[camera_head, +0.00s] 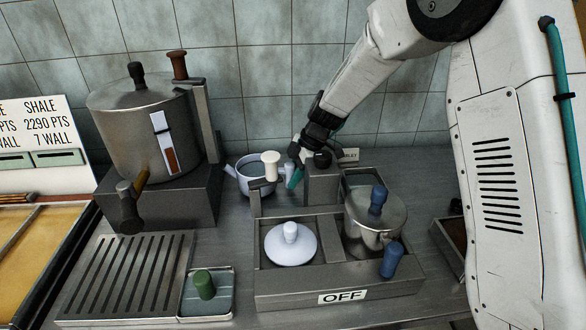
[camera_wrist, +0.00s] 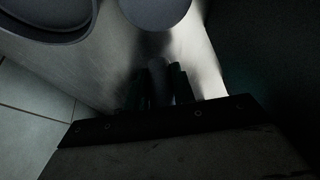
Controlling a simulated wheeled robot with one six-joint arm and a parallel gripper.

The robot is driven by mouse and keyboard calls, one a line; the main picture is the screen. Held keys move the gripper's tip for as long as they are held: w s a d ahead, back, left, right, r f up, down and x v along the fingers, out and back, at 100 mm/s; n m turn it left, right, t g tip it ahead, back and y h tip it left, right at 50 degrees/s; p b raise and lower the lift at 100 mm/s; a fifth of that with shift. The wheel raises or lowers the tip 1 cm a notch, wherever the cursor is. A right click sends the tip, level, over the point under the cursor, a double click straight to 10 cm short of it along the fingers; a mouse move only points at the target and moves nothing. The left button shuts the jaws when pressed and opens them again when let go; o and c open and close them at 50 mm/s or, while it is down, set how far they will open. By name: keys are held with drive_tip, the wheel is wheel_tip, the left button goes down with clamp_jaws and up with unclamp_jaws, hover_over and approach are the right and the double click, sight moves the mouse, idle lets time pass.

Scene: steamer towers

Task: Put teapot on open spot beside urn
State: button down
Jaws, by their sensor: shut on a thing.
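A pale teapot (camera_head: 256,187) with an open top and a small spout stands or hovers behind the burner box, right of the urn; I cannot tell if it touches the counter. My gripper (camera_head: 294,177) is at its right side, shut on what seems to be its handle. In the wrist view a dark upright piece (camera_wrist: 158,82) sits between the fingertips, and a round rim (camera_wrist: 45,35) shows at the upper left. The steel urn (camera_head: 145,130) stands on a dark block (camera_head: 180,205) at the left. A bare slatted tray (camera_head: 125,275) lies before it.
The burner box (camera_head: 300,290) marked OFF holds a white lid (camera_head: 290,245) and a steel pot (camera_head: 375,220) with blue handles. Posts with knobs rise behind it. A small tray (camera_head: 207,308) with a green knob lies left of it. A menu sign (camera_head: 40,130) stands at far left.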

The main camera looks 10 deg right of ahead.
drive_tip(key=shift+f, duration=0.3)
drive_tip(key=shift+f, duration=0.45)
idle(0.4)
drive_tip(key=c, duration=1.1)
unclamp_jaws()
drive_tip(key=v, duration=0.7)
drive_tip(key=shift+d+r, duration=0.15)
drive_tip(key=shift+r, duration=0.15)
drive_tip(key=shift+v, duration=2.25)
